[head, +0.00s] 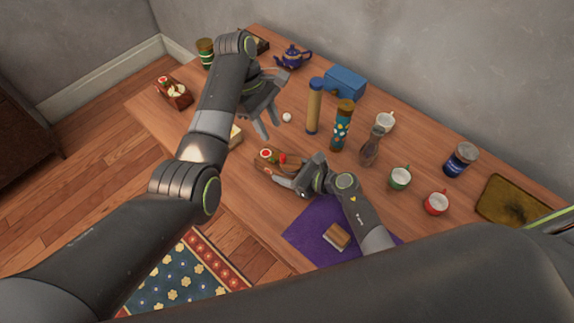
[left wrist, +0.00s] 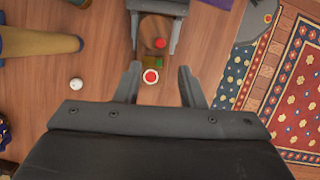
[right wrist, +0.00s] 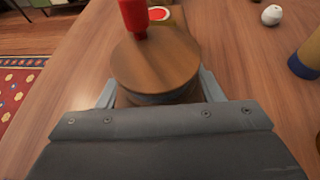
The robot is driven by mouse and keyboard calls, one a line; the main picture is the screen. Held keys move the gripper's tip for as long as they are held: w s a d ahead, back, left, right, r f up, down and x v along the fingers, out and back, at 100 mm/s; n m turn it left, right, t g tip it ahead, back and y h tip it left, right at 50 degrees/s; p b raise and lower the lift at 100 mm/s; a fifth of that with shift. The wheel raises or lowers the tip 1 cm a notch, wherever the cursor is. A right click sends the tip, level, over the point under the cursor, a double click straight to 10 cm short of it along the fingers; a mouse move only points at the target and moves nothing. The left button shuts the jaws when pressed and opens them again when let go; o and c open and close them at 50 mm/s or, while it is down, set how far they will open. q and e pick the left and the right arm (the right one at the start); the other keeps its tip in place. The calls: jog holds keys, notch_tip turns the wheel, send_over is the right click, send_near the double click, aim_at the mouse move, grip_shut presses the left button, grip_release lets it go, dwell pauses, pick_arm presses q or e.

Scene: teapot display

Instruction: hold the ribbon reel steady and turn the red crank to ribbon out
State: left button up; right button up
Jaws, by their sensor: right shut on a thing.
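The ribbon reel (head: 265,168) is a wooden piece on the table with a red knob and a red-and-white disc at one end. My right gripper (head: 290,184) is shut on its wooden body. In the right wrist view the round wooden top (right wrist: 155,65) sits between my fingers, with the red crank knob (right wrist: 133,15) standing up on it. My left gripper (head: 268,124) is open and empty, above and behind the reel. In the left wrist view the disc (left wrist: 150,76) appears between its fingers, and the red knob (left wrist: 160,43) lies just beyond.
A small white ball (head: 287,117), a yellow-and-blue cylinder (head: 314,107) and a patterned tube (head: 341,127) stand behind the reel. Mugs (head: 400,178) are on the right. A purple cloth (head: 310,232) lies in front. A similar wooden item (head: 174,94) is far left.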

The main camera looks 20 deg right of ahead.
pick_arm(q)
jog(key=f+m+h, duration=0.1)
jog(key=m, duration=0.2)
jog(key=m+g+h, duration=0.2)
jog(key=m+h, duration=0.7)
jog(key=m, duration=1.9)
send_near(283, 155)
jog(key=x, duration=1)
jog(key=shift+f, duration=0.2)
grip_shut()
